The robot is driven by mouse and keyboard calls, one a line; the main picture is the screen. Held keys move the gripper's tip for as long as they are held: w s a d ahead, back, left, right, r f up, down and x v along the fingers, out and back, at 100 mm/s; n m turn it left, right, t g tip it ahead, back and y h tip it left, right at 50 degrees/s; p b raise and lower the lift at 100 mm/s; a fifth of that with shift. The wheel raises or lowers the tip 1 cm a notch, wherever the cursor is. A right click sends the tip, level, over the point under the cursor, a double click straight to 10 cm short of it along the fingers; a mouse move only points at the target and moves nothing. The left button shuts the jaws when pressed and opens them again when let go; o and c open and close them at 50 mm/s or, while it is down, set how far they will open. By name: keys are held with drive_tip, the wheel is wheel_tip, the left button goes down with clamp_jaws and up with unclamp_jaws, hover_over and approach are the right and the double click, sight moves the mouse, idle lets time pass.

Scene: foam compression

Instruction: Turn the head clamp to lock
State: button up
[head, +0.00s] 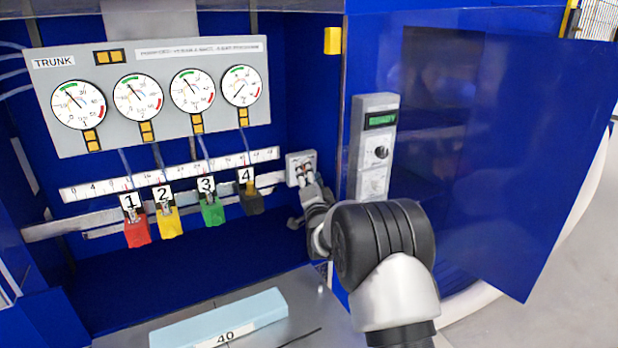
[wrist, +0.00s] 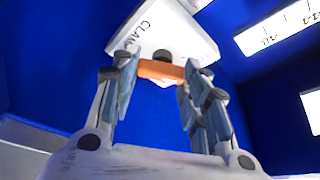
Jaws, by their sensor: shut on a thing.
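The head clamp is a light plate (head: 296,158) on the back wall, right of the numbered blocks. In the wrist view its white plate (wrist: 165,28) carries partly hidden lettering that begins "CLAM". An orange handle (wrist: 161,70) sits on a dark pivot in front of the plate. My gripper (wrist: 158,78) is shut on this orange handle, one finger at each end. In the head view my gripper (head: 306,178) is at the plate, and my arm hides part of that area. The handle's exact turn is hard to tell in the head view.
Four-gauge panel (head: 150,135) labelled TRUNK hangs at upper left. Red (head: 137,234), yellow (head: 168,224), green (head: 212,212) and dark (head: 252,201) blocks sit on a rail. A control box (head: 372,145) is beside an open blue door (head: 500,150). A light-blue foam slab (head: 225,318) lies in front.

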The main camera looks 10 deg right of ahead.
drive_tip(key=shift+n+t+y, duration=0.4)
drive_tip(key=shift+n+y, duration=0.2)
drive_tip(key=shift+n, duration=1.3)
drive_tip(key=shift+c, duration=0.2)
drive_tip(key=o, duration=1.1)
drive_tip(key=v, duration=1.2)
drive_tip(key=shift+d+f, duration=0.1)
drive_tip(key=shift+d, duration=0.05)
